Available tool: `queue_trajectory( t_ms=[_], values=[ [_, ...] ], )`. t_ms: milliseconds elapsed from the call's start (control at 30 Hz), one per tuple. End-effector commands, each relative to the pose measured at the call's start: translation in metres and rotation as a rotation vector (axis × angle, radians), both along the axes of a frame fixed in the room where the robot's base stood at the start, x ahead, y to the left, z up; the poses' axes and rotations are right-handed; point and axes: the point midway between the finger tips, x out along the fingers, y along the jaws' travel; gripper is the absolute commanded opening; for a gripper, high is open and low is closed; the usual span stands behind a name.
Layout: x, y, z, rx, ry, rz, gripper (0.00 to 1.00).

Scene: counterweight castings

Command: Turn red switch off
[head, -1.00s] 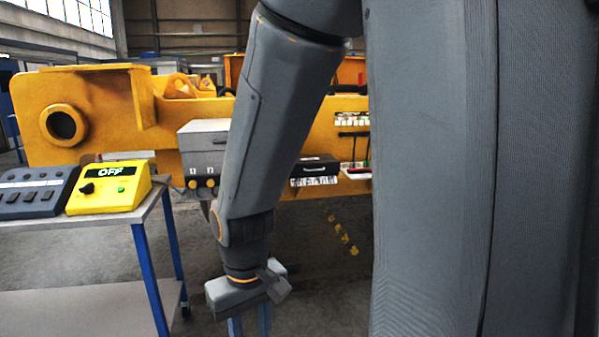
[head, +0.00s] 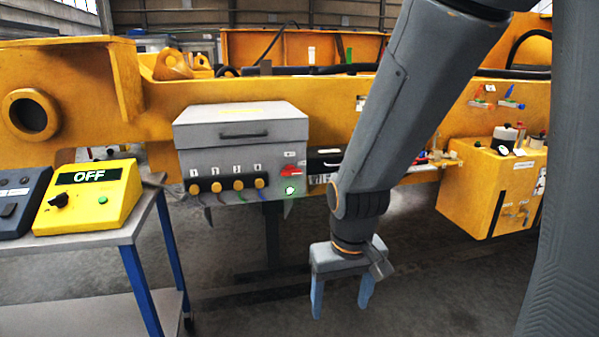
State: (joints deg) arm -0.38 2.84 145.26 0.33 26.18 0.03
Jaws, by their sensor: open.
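The red switch (head: 291,171) is on the right part of the front of a grey box (head: 243,140) with a lidded top and a dark handle. A green light (head: 291,190) glows just below the switch. Several numbered yellow-and-black plugs with coloured cables (head: 226,186) sit to the left of the switch. My gripper (head: 341,300) is open and empty, pointing down, to the right of and lower in the picture than the switch. The switch's exact handle angle is too small to tell.
A yellow control box reading OFF (head: 88,196) stands on a blue-legged cart (head: 138,232) at the left. A yellow machine frame (head: 90,110) spans the back. A yellow tank (head: 490,190) is at the right. The floor before the grey box looks clear.

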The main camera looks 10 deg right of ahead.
Motion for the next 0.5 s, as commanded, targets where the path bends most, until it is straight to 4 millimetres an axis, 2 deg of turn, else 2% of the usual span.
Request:
queue_trajectory(
  t_ms=[67, 267, 300, 400, 500],
  values=[
    [0.036, 0.0, -0.002, 0.0, -0.088, 0.001, 0.75],
    [0.163, -0.004, 0.0, -0.003, -0.436, -0.008, 0.75],
    [0.188, -0.005, 0.003, -0.002, -0.511, -0.009, 0.75],
    [0.245, -0.006, 0.013, -0.002, -0.697, -0.008, 0.75],
    [0.293, -0.006, 0.026, -0.003, -0.883, -0.008, 0.75]
  ],
)
